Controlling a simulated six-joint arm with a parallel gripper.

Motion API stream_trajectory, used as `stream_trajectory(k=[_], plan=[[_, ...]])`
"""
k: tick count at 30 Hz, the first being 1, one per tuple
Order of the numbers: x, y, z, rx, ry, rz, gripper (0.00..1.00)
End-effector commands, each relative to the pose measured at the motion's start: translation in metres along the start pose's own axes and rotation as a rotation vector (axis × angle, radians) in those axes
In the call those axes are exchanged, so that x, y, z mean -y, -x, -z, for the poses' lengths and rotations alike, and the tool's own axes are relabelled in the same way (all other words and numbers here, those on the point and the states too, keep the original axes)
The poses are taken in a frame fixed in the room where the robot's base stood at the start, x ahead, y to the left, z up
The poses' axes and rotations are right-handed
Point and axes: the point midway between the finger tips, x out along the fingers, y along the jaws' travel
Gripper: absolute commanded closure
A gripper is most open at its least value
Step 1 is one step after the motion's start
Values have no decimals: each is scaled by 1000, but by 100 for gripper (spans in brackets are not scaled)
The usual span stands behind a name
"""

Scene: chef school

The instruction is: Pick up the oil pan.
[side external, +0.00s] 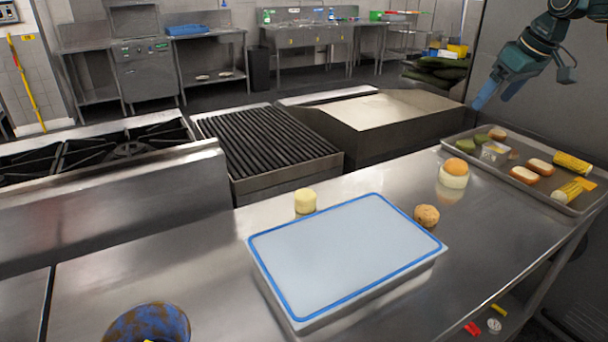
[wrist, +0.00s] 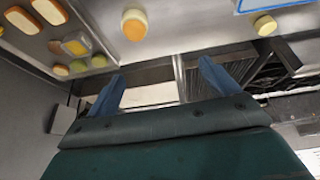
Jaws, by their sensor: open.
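No thing is plainly an oil pan. A shallow metal tray (side external: 460,140) holding food lies at the right of the counter; it also shows at upper left in the wrist view (wrist: 35,50). A blue and brown round vessel (side external: 148,325) is cut off at the bottom left in the side view. I cannot tell whether either is the oil pan. My gripper (side external: 492,102) is open and empty, in the air above the tray's far left end. Its two blue fingers stand apart in the wrist view (wrist: 160,68).
A grill (side external: 265,140) and stove (side external: 110,155) stand behind. Bare counter lies left of the board.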

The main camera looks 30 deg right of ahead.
Motion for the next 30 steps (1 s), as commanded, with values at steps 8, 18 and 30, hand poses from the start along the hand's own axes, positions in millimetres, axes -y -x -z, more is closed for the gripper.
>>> stream_trajectory(k=[8, 18, 30], plan=[[-86, -39, 19, 14, -4, -4, 13], [-194, -91, 8, 26, 0, -7, 13], [-270, -129, -25, 33, 7, -10, 13]])
